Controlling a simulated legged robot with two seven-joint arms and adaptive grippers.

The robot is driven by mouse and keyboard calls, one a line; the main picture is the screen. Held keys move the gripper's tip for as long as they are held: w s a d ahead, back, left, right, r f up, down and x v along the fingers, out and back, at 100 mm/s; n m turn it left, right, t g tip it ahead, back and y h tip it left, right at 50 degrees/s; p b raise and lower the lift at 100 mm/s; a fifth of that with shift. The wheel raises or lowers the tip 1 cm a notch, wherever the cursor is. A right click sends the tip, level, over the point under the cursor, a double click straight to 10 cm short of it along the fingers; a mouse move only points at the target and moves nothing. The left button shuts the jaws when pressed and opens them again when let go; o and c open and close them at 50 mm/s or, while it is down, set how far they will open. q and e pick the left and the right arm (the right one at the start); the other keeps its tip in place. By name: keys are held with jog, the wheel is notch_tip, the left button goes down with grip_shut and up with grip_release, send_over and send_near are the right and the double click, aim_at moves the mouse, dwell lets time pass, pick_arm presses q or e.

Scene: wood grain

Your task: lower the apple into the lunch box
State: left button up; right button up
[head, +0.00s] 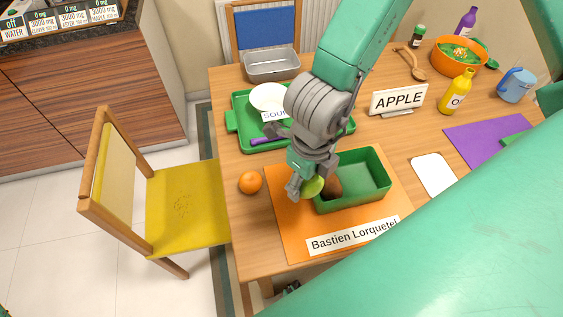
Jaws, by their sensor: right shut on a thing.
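The lunch box (372,196) is an open green box on an orange placemat (286,222), right of my right gripper. My right gripper (303,187) points down at the box's left end and is shut on a green apple (314,186). The gripper partly hides the apple. The apple overlaps the box's left wall in the picture; I cannot tell its height or whether it touches the wall. A brown item (333,188) shows inside the box beside the apple. My left gripper is not in view.
An orange (250,182) sits left of the placemat. Behind are a green tray (246,138) with a white plate (268,97), a metal pan (272,64) and an APPLE sign (398,99). A white card (433,175) lies right of the box. A yellow chair (185,203) stands left.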

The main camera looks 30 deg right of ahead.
jog(key=d+p, duration=0.3)
jog(key=d, duration=0.4)
jog(key=p, duration=0.3)
send_over(358, 181)
notch_tip(358, 181, down, 3)
jog(key=shift+r, duration=0.15)
jog(key=shift+f+b, duration=2.3)
jog(key=shift+f, duration=0.75)
jog(key=shift+f+b, duration=2.05)
jog(key=shift+f, duration=0.45)
jog(key=o, duration=1.3)
